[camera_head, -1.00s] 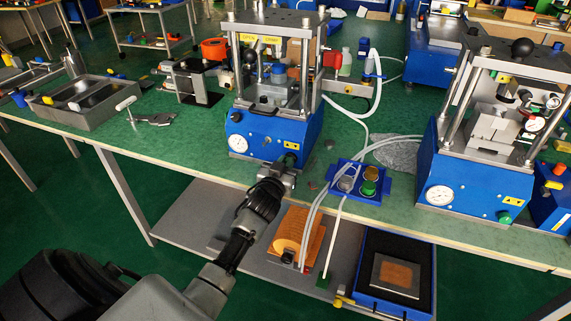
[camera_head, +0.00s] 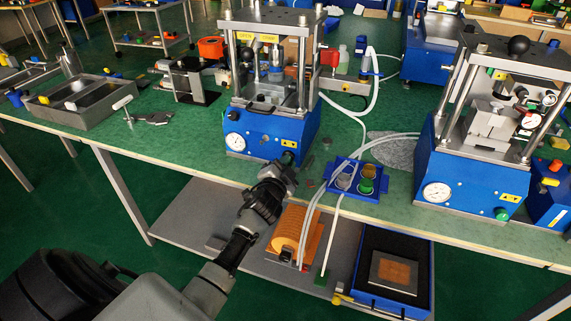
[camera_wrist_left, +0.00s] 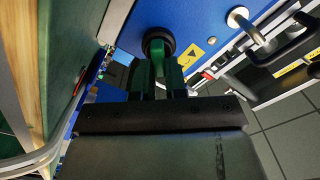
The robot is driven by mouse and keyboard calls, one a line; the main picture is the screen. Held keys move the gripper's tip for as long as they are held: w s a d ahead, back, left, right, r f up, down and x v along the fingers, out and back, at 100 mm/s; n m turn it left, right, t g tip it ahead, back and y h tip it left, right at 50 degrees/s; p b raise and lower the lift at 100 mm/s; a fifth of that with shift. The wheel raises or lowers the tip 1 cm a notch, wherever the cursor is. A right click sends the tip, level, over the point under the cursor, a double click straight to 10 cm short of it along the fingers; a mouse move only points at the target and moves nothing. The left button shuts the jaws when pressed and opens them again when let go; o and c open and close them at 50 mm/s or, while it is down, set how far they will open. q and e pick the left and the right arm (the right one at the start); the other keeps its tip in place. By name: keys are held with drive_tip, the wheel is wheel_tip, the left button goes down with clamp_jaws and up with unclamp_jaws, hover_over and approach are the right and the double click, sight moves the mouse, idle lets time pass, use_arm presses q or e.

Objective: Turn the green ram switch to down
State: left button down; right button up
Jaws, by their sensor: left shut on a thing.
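The green ram switch (camera_head: 288,158) is on the front of the blue left press (camera_head: 262,128), at its lower right. In the left wrist view it shows as a green handle on a round black base (camera_wrist_left: 158,42). My left gripper (camera_head: 283,168) is shut on the switch, its fingers on both sides of the handle in the left wrist view (camera_wrist_left: 160,76). The fingers hide part of the handle, so its exact setting is hard to read. My right gripper is not in view.
A blue tray (camera_head: 374,191) with small cups stands just right of the gripper. White hoses (camera_head: 333,215) hang over the bench edge there. A second blue press (camera_head: 465,175) with its own green knob stands at the right. Below is a shelf (camera_head: 190,213) with an orange finned block.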

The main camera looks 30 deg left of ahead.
use_arm(q)
drive_tip(key=shift+d+f+m, duration=0.1)
drive_tip(key=shift+f+m, duration=0.05)
drive_tip(key=shift+m, duration=0.95)
drive_tip(key=c, duration=1.2)
unclamp_jaws()
drive_tip(key=shift+o, duration=0.2)
drive_tip(key=shift+s, duration=0.1)
drive_tip(key=v, duration=1)
drive_tip(key=shift+s, duration=0.35)
